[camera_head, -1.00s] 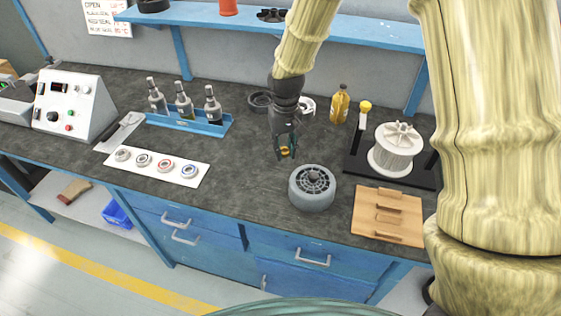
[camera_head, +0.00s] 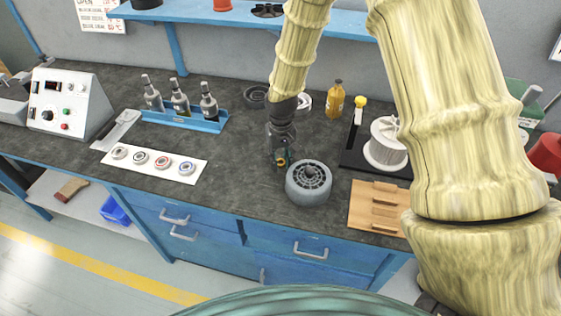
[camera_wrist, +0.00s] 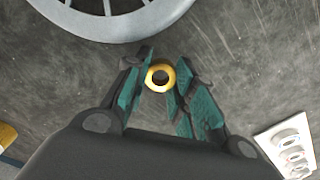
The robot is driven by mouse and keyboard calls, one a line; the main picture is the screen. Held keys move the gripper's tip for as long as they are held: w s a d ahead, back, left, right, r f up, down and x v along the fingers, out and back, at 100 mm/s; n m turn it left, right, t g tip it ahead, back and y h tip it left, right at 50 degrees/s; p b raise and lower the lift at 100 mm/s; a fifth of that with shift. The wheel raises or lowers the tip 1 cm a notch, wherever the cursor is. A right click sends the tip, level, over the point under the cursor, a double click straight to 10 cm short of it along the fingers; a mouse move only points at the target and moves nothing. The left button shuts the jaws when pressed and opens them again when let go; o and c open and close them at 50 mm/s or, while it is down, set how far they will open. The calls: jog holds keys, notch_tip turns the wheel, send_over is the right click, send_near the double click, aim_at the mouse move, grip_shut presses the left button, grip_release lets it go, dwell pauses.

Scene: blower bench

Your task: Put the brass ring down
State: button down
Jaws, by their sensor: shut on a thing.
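The small brass ring (camera_wrist: 149,78) is between the fingertips of my gripper (camera_wrist: 160,82) in the wrist view, with its hole facing the camera. In the head view the ring (camera_head: 281,162) shows at the tips of my gripper (camera_head: 281,161), which is shut on it. The gripper points down at the dark bench top, just left of the grey finned wheel (camera_head: 309,182). I cannot tell whether the ring touches the bench.
A white strip with several bearings (camera_head: 133,163) lies to the left. Bottles stand in a blue rack (camera_head: 198,122) behind it. A wooden fixture (camera_head: 362,204) and a white spool (camera_head: 383,152) are to the right. Bare bench lies left of the gripper.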

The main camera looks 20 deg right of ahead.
aim_at(281, 170)
jog(key=shift+f, duration=0.75)
jog(key=shift+f, duration=0.2)
jog(key=shift+s+f, duration=0.35)
jog(key=shift+f, duration=0.05)
jog(key=c, duration=1.2)
grip_release()
jog(key=shift+f, duration=0.1)
jog(key=shift+c, duration=0.2)
jog(key=shift+o, duration=0.3)
jog(key=shift+w+f, duration=0.1)
jog(key=shift+f, duration=0.05)
jog(key=shift+w+r, duration=0.2)
jog(key=shift+r, duration=0.8)
notch_tip(281, 170, up, 12)
jog(key=b, duration=0.2)
jog(key=shift+d+f, duration=0.1)
jog(key=shift+f, duration=0.05)
